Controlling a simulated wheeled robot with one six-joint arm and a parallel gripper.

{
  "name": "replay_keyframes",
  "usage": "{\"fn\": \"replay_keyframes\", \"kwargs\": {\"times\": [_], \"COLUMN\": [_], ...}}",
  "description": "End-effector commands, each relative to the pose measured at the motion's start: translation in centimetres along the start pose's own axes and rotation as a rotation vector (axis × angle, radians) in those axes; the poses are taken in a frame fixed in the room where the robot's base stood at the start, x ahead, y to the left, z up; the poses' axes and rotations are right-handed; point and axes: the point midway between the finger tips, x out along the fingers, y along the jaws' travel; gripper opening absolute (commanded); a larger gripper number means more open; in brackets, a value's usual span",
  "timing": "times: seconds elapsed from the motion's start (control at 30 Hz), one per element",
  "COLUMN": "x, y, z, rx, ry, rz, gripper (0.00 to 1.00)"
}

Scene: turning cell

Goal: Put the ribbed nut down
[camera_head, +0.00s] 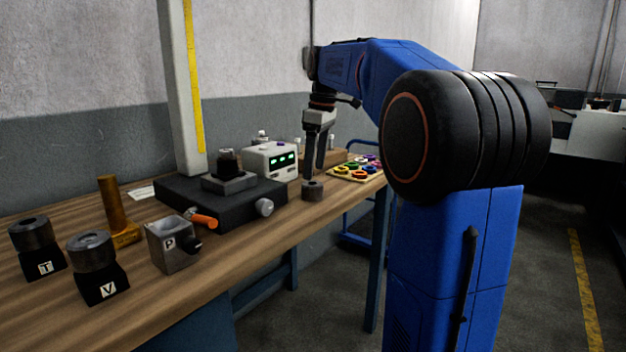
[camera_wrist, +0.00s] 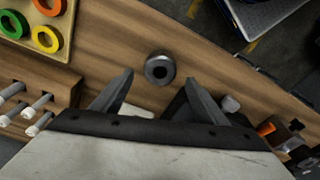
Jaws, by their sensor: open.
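The ribbed nut appears to be the short dark grey ring (camera_head: 312,190) standing upright on the wooden bench near its front edge. It also shows in the wrist view (camera_wrist: 160,69), with its dark round hole facing up; its ribs are too small to make out. My gripper (camera_head: 313,174) points down just above the ring. In the wrist view the two fingers (camera_wrist: 158,88) are spread wide, with nothing between them and the ring lying beyond their tips. Whether a fingertip touches the ring cannot be told.
A tray of coloured rings (camera_head: 357,171) and a white box with green lights (camera_head: 271,160) stand nearby. A black gauge base (camera_head: 221,203) with a knob lies left. Blocks marked T (camera_head: 44,263), V (camera_head: 103,284) and P (camera_head: 172,250) stand farther left. Bare wood surrounds the ring.

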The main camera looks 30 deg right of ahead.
Motion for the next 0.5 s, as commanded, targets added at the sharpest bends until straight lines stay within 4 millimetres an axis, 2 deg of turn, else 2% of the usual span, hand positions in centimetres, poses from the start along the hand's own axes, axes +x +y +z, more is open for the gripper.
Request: {"fn": "replay_keyframes", "kwargs": {"times": [0.2,0.33,0.5], "x": [-3.7,-4.9,-5.6], "y": [0.0,0.0,0.0], "z": [0.0,0.0,0.0], "rx": [0.000,0.000,0.000], "ry": [0.001,0.000,0.000], "rz": [0.001,0.000,0.000], "gripper": [0.67,0.67,0.67]}}
